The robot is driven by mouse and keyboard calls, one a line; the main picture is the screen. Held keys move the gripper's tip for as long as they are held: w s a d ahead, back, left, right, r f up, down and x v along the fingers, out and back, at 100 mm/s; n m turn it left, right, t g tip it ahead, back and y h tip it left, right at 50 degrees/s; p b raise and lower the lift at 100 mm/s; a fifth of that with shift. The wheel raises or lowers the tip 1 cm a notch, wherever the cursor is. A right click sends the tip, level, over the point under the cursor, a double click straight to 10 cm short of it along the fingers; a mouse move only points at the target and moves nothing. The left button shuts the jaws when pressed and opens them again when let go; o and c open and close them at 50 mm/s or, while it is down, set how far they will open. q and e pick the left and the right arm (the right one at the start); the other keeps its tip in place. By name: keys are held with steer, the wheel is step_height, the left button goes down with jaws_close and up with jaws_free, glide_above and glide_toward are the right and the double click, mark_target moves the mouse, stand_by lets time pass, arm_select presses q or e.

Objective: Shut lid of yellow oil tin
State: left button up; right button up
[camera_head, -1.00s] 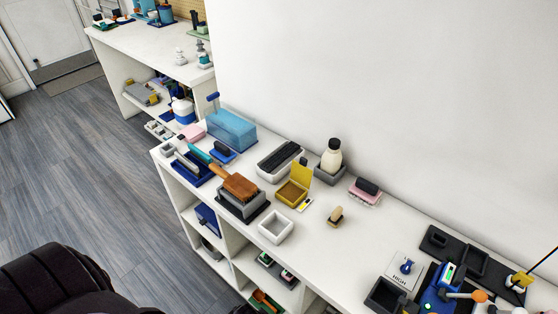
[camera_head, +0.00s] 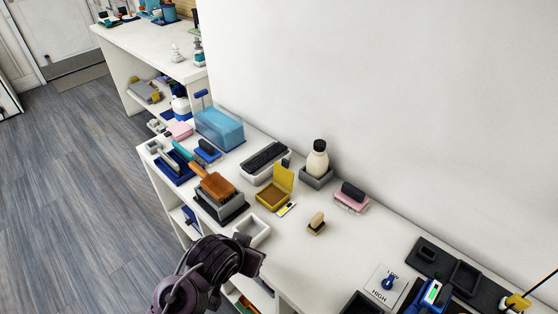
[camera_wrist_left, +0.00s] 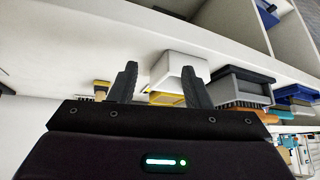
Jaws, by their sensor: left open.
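The yellow oil tin (camera_head: 271,196) stands on the white counter in the head view. Its lid (camera_head: 284,177) is up, standing on the side toward the wall. In the left wrist view, a little of the tin's yellow (camera_wrist_left: 166,99) shows between my fingers, partly hidden by a white tray. My left gripper (camera_wrist_left: 158,68) is open and empty there. In the head view my left arm is at the counter's front edge, nearer the camera than the tin and apart from it; its fingertips are not clear there. My right gripper is not seen.
The empty white tray (camera_head: 254,231) lies between my left arm and the tin. A brown brush (camera_head: 216,187) on a grey box stands left of the tin. A cream bottle (camera_head: 317,158) stands behind right, and a small brush (camera_head: 317,222) to the right.

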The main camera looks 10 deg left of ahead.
arm_select(q)
steer(key=w+d+r+m+t+h, duration=0.1)
steer(key=w+d+r+t+h, duration=0.15)
steer(key=w, duration=0.45)
steer(key=w+d+r+m+t+h, duration=0.1)
steer(key=w+d+r+m+t, duration=0.1)
steer(key=w+d+r, duration=0.35)
steer(key=h, duration=0.3)
glide_toward(285, 160)
steer(key=w+d, duration=0.1)
steer(key=w, duration=0.1)
steer(key=shift+m, duration=0.3)
steer(key=x, duration=0.8)
steer(key=shift+s+d+f, duration=0.1)
steer(key=shift+s+f, duration=0.05)
steer(key=shift+f, duration=0.3)
steer(key=shift+c, duration=0.3)
jaws_close()
